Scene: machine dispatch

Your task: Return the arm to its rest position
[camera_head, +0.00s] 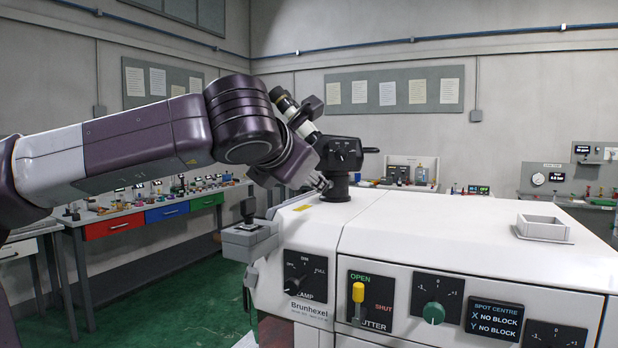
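My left arm comes in from the left and bends down at the wrist over the left end of a white machine (440,225). My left gripper (322,184) is small in view, beside the black mount of the machine's eyepiece head (343,153). I cannot tell whether it touches the mount, or whether its fingers are open or shut. No held object shows. My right arm and gripper are not in view.
The machine's front has a lamp dial (298,279), a yellow shutter lever (358,293) upright near OPEN, a green knob (433,313) and a display (492,321) reading NO BLOCK. A square white holder (543,227) is on top. A drawer bench (140,217) stands behind left.

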